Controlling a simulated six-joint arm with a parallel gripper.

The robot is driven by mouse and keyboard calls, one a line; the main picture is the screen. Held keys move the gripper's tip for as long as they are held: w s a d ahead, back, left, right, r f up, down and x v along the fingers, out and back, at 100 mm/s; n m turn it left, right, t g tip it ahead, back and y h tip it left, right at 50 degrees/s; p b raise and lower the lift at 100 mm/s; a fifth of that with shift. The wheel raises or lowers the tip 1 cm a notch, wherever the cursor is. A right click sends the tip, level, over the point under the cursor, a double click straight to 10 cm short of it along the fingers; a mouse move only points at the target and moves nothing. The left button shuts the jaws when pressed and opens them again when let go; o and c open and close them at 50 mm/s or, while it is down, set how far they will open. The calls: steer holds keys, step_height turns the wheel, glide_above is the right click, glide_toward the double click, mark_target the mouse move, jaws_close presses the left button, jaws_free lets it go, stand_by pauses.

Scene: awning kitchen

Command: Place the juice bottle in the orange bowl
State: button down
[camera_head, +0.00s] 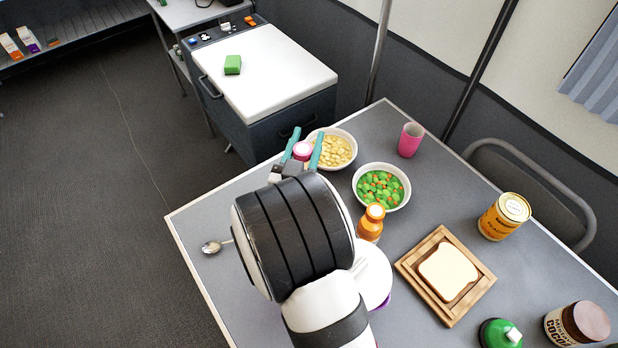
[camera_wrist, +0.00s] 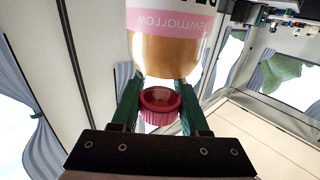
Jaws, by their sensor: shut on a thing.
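My gripper (camera_head: 302,146) is shut on a bottle with a pink cap (camera_head: 302,151), near the far left edge of the table. In the wrist view the fingers (camera_wrist: 160,105) close around its cap end. The bottle (camera_wrist: 160,55) shows brownish contents and a white and pink label with upside-down lettering. An orange bottle with an orange and white cap (camera_head: 370,224) stands upright on the table, right of my arm. I cannot tell from the label which is the juice bottle. No orange bowl shows; my arm hides part of the table.
A white bowl of pale yellow pieces (camera_head: 336,148) stands close beside my gripper. A bowl of green and orange vegetables (camera_head: 381,205), a pink cup (camera_head: 410,139), a bread board (camera_head: 407,267), a yellow can (camera_head: 504,216) and a white plate (camera_head: 379,270) stand to the right.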

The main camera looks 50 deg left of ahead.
step_height(320, 180, down, 7)
steer(key=shift+r, duration=0.1)
steer(key=shift+c, duration=2)
jaws_free()
steer(key=v, duration=1.2)
